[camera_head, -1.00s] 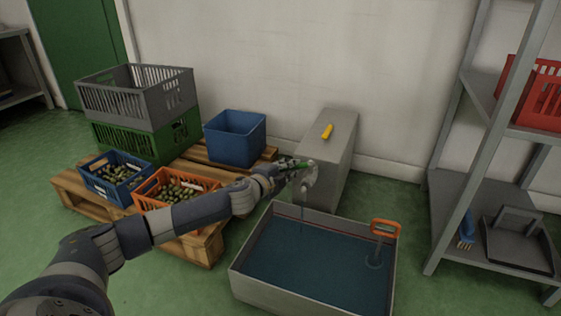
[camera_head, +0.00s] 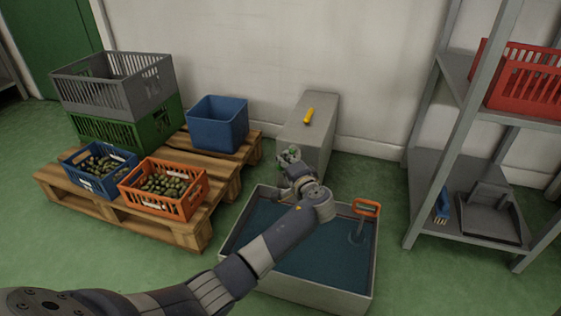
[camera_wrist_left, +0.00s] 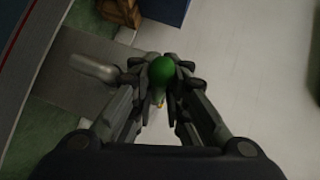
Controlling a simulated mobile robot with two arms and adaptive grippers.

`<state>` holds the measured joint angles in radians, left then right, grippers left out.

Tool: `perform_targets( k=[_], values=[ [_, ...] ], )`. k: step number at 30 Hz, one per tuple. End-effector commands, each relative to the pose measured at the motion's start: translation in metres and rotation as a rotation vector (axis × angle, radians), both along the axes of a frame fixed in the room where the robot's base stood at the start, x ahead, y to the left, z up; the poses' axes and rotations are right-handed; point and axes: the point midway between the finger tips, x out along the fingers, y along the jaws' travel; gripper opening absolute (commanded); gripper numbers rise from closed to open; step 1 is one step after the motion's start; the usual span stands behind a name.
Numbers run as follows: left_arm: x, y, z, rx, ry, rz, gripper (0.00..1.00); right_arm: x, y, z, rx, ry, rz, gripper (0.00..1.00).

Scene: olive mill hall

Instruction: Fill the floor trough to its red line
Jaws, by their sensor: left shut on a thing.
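The grey floor trough (camera_head: 310,291) holds dark blue water (camera_head: 325,250) across its whole floor. A red line (camera_wrist_left: 36,76) runs along its inner wall in the left wrist view, and I cannot read the water level against it exactly. My left gripper (camera_head: 291,157) is shut on a green knob (camera_wrist_left: 161,71) above the trough's back edge. A pale metal spout (camera_wrist_left: 92,68) shows beside the knob. An orange handle (camera_head: 366,207) on a grey stem stands in the trough's right back corner. My right gripper is not in view.
A grey block (camera_head: 308,131) with a yellow handle (camera_head: 309,115) stands behind the trough. A wooden pallet (camera_head: 185,226) at left carries a blue bin (camera_head: 217,128) and olive crates. A grey shelf (camera_head: 425,211) stands at right. Green floor is free between.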

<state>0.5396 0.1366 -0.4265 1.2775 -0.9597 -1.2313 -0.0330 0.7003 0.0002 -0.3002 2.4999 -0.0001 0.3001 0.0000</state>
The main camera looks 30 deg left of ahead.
Motion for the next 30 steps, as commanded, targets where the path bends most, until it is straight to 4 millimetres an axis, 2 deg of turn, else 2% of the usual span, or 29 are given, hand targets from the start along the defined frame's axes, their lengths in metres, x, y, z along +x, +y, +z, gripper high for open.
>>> perform_targets(
  k=[10,24,25,27,30],
  values=[
    [0.0008,-0.0080,-0.0028,-0.006,0.000,0.116,0.00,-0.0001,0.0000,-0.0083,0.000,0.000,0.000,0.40],
    [0.0008,-0.0087,-0.0022,-0.005,0.000,0.129,0.00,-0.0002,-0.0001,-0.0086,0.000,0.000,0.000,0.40],
    [0.0008,-0.0087,-0.0022,-0.005,0.000,0.129,0.15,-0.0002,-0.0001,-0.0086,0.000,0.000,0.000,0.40],
    [0.0009,-0.0087,-0.0021,-0.004,0.000,0.127,0.31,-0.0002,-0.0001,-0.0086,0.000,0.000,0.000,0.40],
    [0.0011,-0.0086,-0.0018,-0.004,0.001,0.127,0.32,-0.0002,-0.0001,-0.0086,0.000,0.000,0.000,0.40]
  ],
)
